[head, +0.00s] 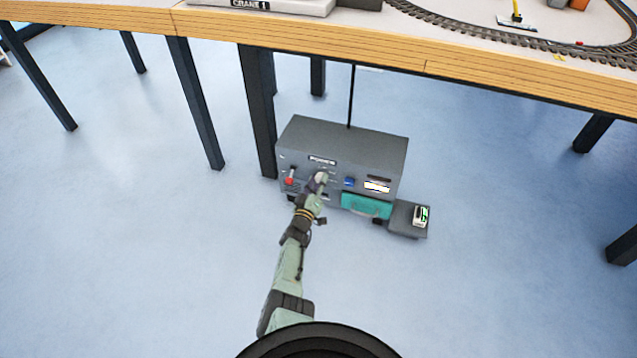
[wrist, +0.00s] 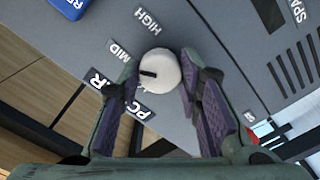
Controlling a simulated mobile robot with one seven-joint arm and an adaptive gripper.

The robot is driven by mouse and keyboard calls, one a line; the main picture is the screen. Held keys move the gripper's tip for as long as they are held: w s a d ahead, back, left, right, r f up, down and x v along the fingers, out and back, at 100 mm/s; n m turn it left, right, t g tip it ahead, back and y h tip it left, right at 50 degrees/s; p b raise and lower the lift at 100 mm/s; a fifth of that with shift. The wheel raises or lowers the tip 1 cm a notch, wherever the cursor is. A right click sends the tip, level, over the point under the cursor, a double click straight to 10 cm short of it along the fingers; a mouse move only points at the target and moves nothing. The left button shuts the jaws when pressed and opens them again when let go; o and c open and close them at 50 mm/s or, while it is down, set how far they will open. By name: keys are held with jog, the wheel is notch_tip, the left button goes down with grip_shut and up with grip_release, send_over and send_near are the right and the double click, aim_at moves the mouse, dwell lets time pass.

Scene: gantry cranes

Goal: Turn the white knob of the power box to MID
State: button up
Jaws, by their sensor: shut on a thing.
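The dark grey power box (head: 345,142) stands on the floor below the table edge. Its white knob (wrist: 160,72) is round with a black pointer line. The fingers of my gripper (wrist: 158,66) lie on both sides of the knob and are shut on it. The pointer line points left in the wrist view, roughly toward and slightly below the MID label (wrist: 119,50). The HIGH label (wrist: 152,22) is above the knob. A finger covers part of the POWER label and any third setting label.
A red-tipped lever (head: 289,181) is left of my gripper. A blue button (head: 349,182), a teal panel (head: 366,206) and a small grey side unit (head: 408,219) are to the right. The wood-edged table (head: 320,50) overhangs behind; its dark legs stand nearby. The floor in front is clear.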

jog(key=o, duration=1.1)
jog(key=shift+o, duration=0.2)
notch_tip(320, 180, up, 10)
jog(key=shift+r, duration=0.1)
